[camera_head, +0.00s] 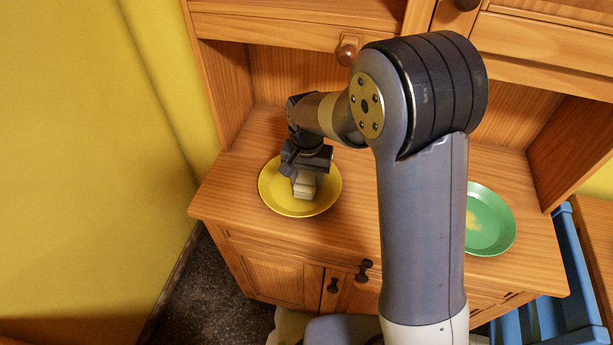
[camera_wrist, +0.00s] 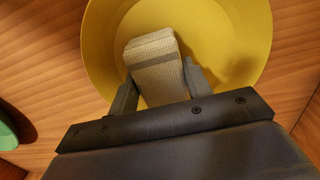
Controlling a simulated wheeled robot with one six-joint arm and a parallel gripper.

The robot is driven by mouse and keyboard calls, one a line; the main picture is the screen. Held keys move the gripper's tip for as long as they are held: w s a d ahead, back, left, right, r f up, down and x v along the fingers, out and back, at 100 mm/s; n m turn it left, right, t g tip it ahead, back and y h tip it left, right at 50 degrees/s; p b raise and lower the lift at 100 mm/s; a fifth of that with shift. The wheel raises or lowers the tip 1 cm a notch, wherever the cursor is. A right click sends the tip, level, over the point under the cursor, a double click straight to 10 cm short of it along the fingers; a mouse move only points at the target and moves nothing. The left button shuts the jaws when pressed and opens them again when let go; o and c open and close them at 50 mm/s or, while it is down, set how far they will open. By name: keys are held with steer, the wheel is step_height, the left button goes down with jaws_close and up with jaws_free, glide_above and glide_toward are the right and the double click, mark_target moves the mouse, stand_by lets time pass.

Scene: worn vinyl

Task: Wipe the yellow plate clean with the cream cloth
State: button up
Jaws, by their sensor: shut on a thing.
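The yellow plate (camera_head: 279,201) lies on the wooden cabinet top, toward its left end. It also fills the upper middle of the wrist view (camera_wrist: 235,35). My gripper (camera_head: 305,178) is over the plate, pointing down, shut on the folded cream cloth (camera_wrist: 157,66). The cloth also shows below the fingers in the head view (camera_head: 304,188). It is at or just above the plate's surface; I cannot tell whether it touches. No clear stain shows on the visible part of the yellow plate; the part under the cloth and gripper is hidden.
A green plate (camera_head: 490,222) with a pale yellow smear lies on the right of the cabinet top (camera_head: 345,225), partly behind my arm. A shelf unit with knobbed drawers (camera_head: 290,28) stands at the back. A blue chair-like frame (camera_head: 572,265) is at the right.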

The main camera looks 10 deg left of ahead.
steer(key=shift+r+p, duration=2)
steer(key=shift+r, duration=1.2)
steer(key=shift+d+f, duration=0.1)
